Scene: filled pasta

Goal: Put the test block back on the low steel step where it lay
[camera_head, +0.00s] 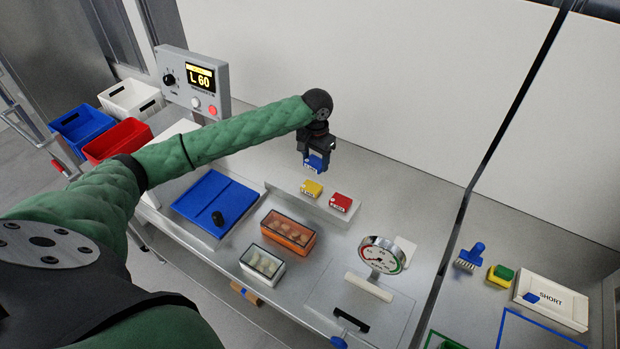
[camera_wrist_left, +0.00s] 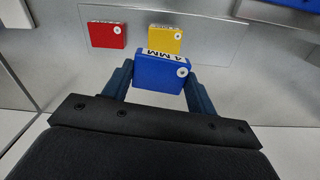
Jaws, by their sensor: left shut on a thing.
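My left gripper (camera_head: 317,150) is shut on a blue test block (camera_head: 314,163) with a white label. In the left wrist view the blue block (camera_wrist_left: 162,73) sits between the two fingers, and its label appears to read "4 MM". The low steel step (camera_head: 322,210) is below and in front of the gripper. A yellow block (camera_head: 312,189) and a red block (camera_head: 341,202) lie on it. In the left wrist view the yellow block (camera_wrist_left: 166,38) shows just beyond the held block, and the red block (camera_wrist_left: 106,34) is to its left. My right gripper is not in view.
Nearby stand an orange container (camera_head: 288,235), a clear-lidded container (camera_head: 262,264), a round dial gauge (camera_head: 381,254) and a blue board (camera_head: 203,198) with a black knob. A control box (camera_head: 192,80) reads "L 60". A white box marked "SHORT" (camera_head: 551,299) is at right.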

